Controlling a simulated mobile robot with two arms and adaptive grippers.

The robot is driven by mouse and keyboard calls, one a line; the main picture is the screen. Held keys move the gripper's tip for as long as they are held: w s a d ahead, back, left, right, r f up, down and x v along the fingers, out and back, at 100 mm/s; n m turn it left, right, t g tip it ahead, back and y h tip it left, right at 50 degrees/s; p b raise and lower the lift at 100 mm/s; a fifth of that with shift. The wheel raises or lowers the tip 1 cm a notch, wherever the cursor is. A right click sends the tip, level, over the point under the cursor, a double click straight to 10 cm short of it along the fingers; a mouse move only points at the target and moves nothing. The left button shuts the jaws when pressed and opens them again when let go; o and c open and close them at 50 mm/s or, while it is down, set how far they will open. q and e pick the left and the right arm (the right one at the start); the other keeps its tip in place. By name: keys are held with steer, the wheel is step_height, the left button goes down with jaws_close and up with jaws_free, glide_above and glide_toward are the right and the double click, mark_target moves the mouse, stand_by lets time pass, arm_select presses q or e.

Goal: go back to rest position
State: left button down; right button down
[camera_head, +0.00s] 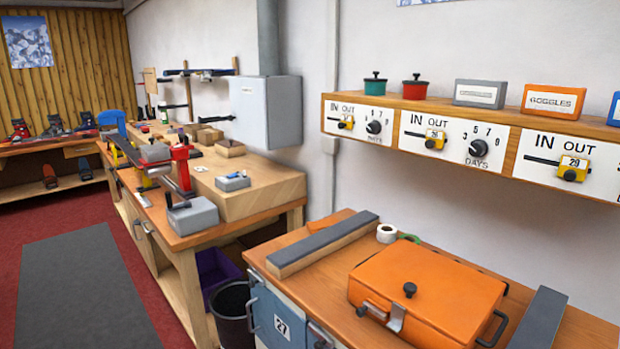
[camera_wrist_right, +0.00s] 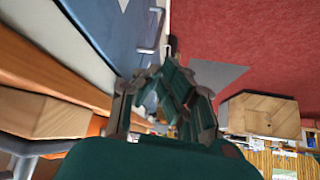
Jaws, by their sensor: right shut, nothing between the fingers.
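My right gripper (camera_wrist_right: 170,72) shows in the right wrist view, with its dark green and grey fingers drawn together and nothing between them. It is beside the blue cabinet front (camera_wrist_right: 112,28), close to a pale door handle (camera_wrist_right: 153,30); I cannot tell whether it touches. Neither gripper shows in the head view, and my left gripper is in no view.
In the head view, an orange case (camera_head: 425,285) lies on the near wooden worktop (camera_head: 325,290). The blue cabinet door numbered 27 (camera_head: 272,318) is below it. A black bin (camera_head: 232,310) stands alongside. Red carpet (camera_head: 170,300) and a grey mat (camera_head: 85,290) lie clear at left.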

steer(key=s+a+f+m+g+h, duration=0.35)
steer(key=s+f, duration=0.25)
steer(key=s, duration=0.3)
step_height(320, 180, down, 29)
steer(key=s+g, duration=0.2)
steer(key=s, duration=0.1)
steer(key=s+d+f, duration=0.3)
steer(key=s+f, duration=1)
steer(key=s, duration=0.1)
steer(key=shift+s+d+n, duration=0.3)
steer(key=shift+d+n, duration=0.05)
steer(key=shift+g, duration=0.25)
